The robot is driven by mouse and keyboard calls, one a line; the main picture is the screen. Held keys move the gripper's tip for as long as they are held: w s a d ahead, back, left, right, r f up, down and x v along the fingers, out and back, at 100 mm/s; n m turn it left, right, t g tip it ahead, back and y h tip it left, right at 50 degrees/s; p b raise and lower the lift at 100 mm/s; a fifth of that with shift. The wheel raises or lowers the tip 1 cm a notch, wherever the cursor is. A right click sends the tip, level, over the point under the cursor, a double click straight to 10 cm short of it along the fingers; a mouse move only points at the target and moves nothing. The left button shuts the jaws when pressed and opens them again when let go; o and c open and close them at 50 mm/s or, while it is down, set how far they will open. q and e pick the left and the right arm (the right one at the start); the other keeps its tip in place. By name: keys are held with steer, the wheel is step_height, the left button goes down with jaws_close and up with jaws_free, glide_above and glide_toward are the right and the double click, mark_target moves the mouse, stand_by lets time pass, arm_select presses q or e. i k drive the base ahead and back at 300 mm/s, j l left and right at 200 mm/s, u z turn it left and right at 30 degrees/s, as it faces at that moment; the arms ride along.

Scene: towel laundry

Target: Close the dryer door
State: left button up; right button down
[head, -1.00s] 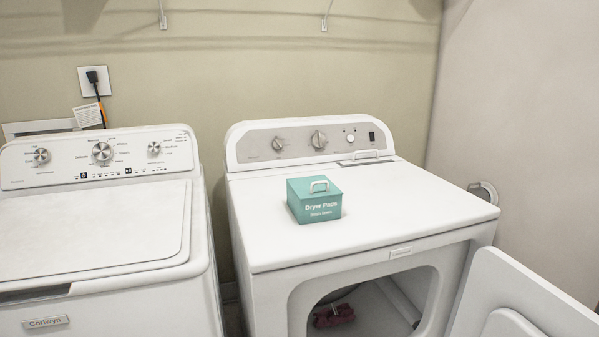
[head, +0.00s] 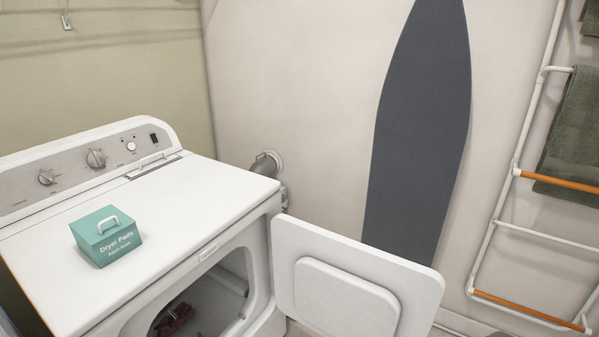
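The white dryer (head: 180,215) stands at the left in the head view. Its white door (head: 358,262) is open and swung out to the right of the opening, with its inner panel facing me. Inside the drum opening (head: 215,295) lies a dark red cloth (head: 175,318), partly cut off by the lower edge. Neither of my grippers shows in the view.
A teal Dryer Pads box (head: 106,236) sits on the dryer top. A dark ironing board (head: 420,130) leans on the wall behind the door. A rack (head: 518,172) with a green towel (head: 575,130) stands at the right. A vent pipe (head: 267,164) is behind the dryer.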

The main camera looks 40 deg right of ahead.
mark_target(334, 285)
steer(key=l+u, duration=0.2)
steer(key=l, duration=0.55)
steer(key=k+l+u, duration=0.2)
steer(key=l, duration=0.55)
steer(key=i, duration=0.05)
